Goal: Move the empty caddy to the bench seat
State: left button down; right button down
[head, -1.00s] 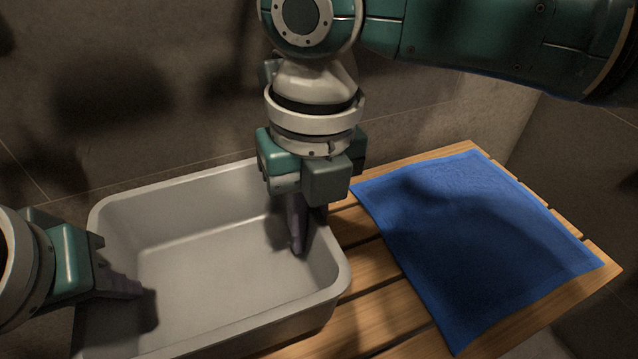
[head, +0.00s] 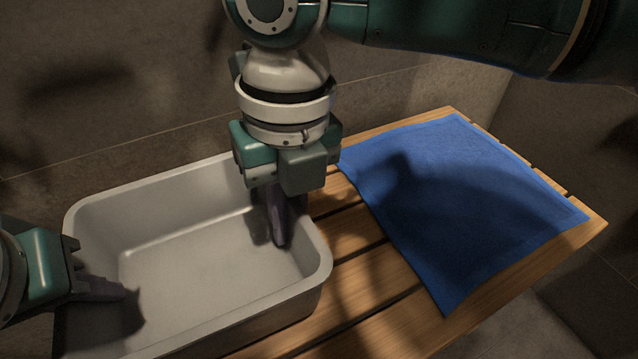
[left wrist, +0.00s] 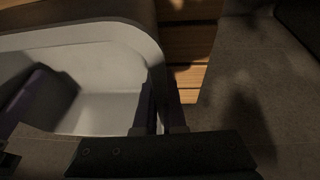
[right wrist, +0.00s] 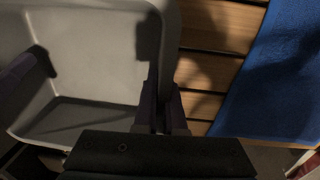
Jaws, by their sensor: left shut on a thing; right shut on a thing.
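The empty grey caddy (head: 190,250) is at the left of the head view, over or on the left part of the slatted wooden bench seat (head: 375,285). I cannot tell whether its base touches the slats. My left gripper (head: 115,290) is shut on the caddy's left wall; its wrist view shows the fingers around the wall (left wrist: 152,70). My right gripper (head: 278,222) is shut on the right wall, with one finger inside the caddy; its wrist view shows the wall between the fingers (right wrist: 160,60). The caddy's near left corner is partly hidden.
A blue towel (head: 460,200) lies flat on the bench to the right of the caddy, with a strip of bare slats between them. A tiled wall (head: 120,110) stands close behind the bench. Dark floor shows beyond the bench's right end.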

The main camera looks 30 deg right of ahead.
pick_arm(q)
jog(key=shift+a+f+b, duration=0.1)
jog(key=shift+f+b, duration=0.25)
jog(key=shift+f, duration=0.35)
pick_arm(e)
jog(key=shift+f, duration=0.65)
pick_arm(q)
jog(key=c, duration=1.5)
grip_release()
jog(key=shift+f, duration=0.15)
pick_arm(e)
jog(key=c, duration=1.5)
grip_release()
jog(key=shift+f, duration=0.15)
pick_arm(q)
jog(key=shift+o, duration=0.9)
pick_arm(e)
jog(key=shift+o, duration=0.9)
pick_arm(q)
jog(key=o, duration=0.3)
jog(key=shift+r, duration=0.2)
pick_arm(e)
jog(key=o, duration=0.3)
jog(key=shift+r, duration=0.2)
